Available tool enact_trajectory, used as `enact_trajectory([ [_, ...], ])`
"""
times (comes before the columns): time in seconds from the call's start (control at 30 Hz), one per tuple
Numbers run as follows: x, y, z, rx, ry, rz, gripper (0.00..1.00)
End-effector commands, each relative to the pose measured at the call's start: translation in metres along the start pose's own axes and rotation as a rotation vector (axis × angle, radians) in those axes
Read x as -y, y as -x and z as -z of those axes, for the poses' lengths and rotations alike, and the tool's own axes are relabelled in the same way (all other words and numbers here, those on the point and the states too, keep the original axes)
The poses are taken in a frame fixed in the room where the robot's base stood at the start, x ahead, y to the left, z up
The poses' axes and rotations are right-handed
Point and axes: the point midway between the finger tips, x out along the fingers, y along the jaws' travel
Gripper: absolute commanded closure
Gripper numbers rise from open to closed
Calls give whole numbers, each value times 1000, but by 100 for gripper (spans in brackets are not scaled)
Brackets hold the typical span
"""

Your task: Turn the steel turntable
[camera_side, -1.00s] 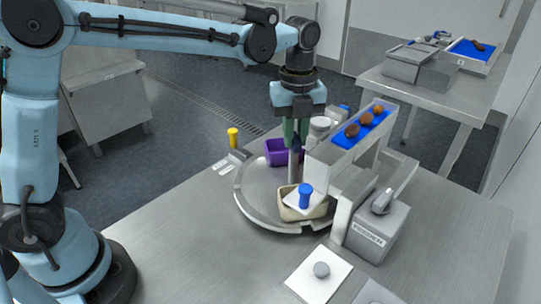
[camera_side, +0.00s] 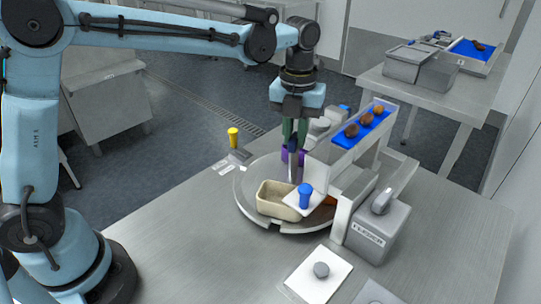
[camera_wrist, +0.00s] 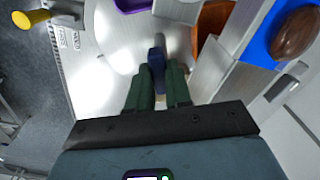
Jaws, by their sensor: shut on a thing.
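The round steel turntable (camera_side: 253,178) lies on the table, with a tan bin (camera_side: 268,208) near its front. A purple bin (camera_side: 285,156) is partly hidden behind my gripper, and it also shows in the wrist view (camera_wrist: 131,4). An orange bin (camera_side: 329,200) shows only partly, at the right beside the chute; the wrist view also shows it (camera_wrist: 211,18). My gripper (camera_side: 294,147) points down over the middle of the turntable, its green fingers shut on a dark blue upright handle (camera_wrist: 157,58). The handle's foot is hard to see.
A chute with a blue belt (camera_side: 350,140) carrying brown dates stands close to the right of my gripper. A grey box (camera_side: 377,230) stands right; a yellow knob (camera_side: 233,136) stands left. The table's left front is clear.

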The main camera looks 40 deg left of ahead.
Motion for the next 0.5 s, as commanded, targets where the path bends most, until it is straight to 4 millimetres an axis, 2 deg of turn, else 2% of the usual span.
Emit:
enact_trajectory([
  [0.5,0,0,0,1,-253,0,100],
])
